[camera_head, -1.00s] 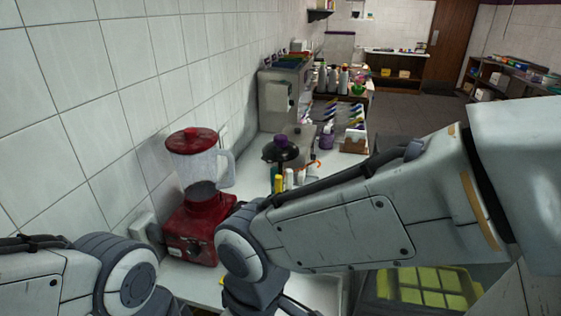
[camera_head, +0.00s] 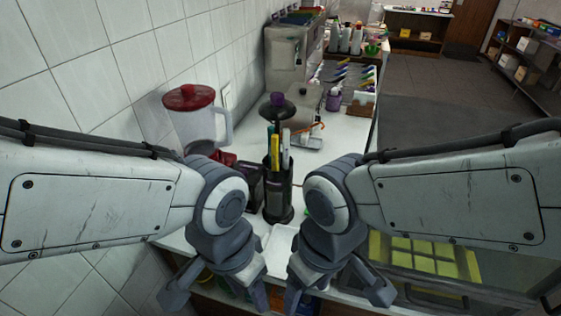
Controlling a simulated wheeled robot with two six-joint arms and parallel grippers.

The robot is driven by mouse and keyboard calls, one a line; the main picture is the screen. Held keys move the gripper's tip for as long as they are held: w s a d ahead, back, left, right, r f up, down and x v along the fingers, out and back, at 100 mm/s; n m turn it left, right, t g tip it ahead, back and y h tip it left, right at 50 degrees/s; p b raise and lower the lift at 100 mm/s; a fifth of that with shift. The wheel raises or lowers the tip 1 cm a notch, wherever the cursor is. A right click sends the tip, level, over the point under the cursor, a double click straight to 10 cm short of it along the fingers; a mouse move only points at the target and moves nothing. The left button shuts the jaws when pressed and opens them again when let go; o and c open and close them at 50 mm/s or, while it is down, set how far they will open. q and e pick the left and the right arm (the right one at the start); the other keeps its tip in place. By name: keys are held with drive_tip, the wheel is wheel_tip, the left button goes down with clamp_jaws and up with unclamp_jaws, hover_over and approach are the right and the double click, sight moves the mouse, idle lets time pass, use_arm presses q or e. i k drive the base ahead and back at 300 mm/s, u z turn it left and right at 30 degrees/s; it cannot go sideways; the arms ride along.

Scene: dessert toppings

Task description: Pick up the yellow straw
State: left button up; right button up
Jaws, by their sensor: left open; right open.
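The yellow straw (camera_head: 274,150) stands upright in a black cylindrical holder (camera_head: 278,195) on the white counter. A teal straw and a white one (camera_head: 285,150) stand in the same holder close beside it. The straw's lower part is hidden inside the holder. My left gripper (camera_head: 215,290) is open and empty, in front of the holder and to its left. My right gripper (camera_head: 335,292) is open and empty, in front of the holder and to its right. Neither gripper touches the straw.
A red blender (camera_head: 192,122) stands at the left by the tiled wall, partly hidden by my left arm. A dark-lidded container (camera_head: 278,108) and a grey dispenser (camera_head: 290,58) stand behind the holder. A glass case with yellow compartments (camera_head: 425,258) is at the lower right.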

sight(275, 138)
drive_tip(key=u, duration=1.95)
drive_tip(key=k, duration=1)
drive_tip(key=z, duration=1.85)
drive_tip(key=i, duration=0.5)
drive_tip(key=z, duration=0.05)
